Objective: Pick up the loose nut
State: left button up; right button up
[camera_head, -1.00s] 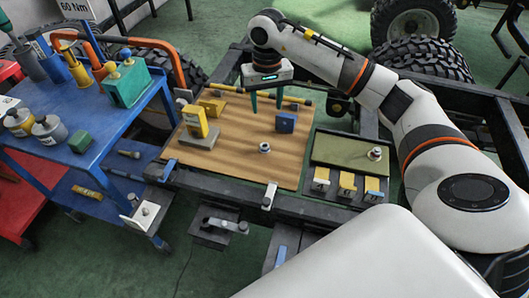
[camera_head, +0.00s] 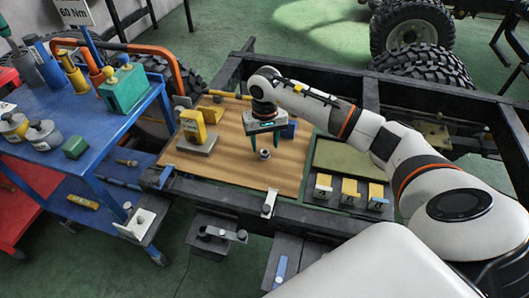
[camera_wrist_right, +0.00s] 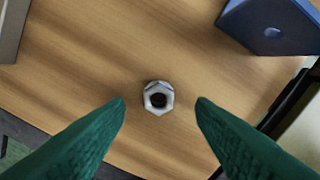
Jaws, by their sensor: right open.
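The loose nut (camera_head: 264,154) is a silver hex nut lying flat on the wooden board (camera_head: 240,178). My right gripper (camera_head: 267,150) is above the board close to the nut. In the right wrist view its two green fingertips (camera_wrist_right: 160,103) are apart, one to each side of the nut in the picture, with nothing between them touching. The exact height of the fingertips over the nut is hard to tell. My left gripper is not in view.
A yellow tool on a grey block (camera_head: 197,143) stands to the left. A green tray (camera_head: 340,158) lies right of the board. A blue cart (camera_head: 75,165) stands at far left.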

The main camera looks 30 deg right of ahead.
aim_at(265, 148)
jog(key=shift+f, duration=1.5)
jog(key=shift+c, duration=0.5)
jog(key=c, duration=0.9)
jog(key=shift+o, duration=0.2)
jog(key=shift+w, duration=0.1)
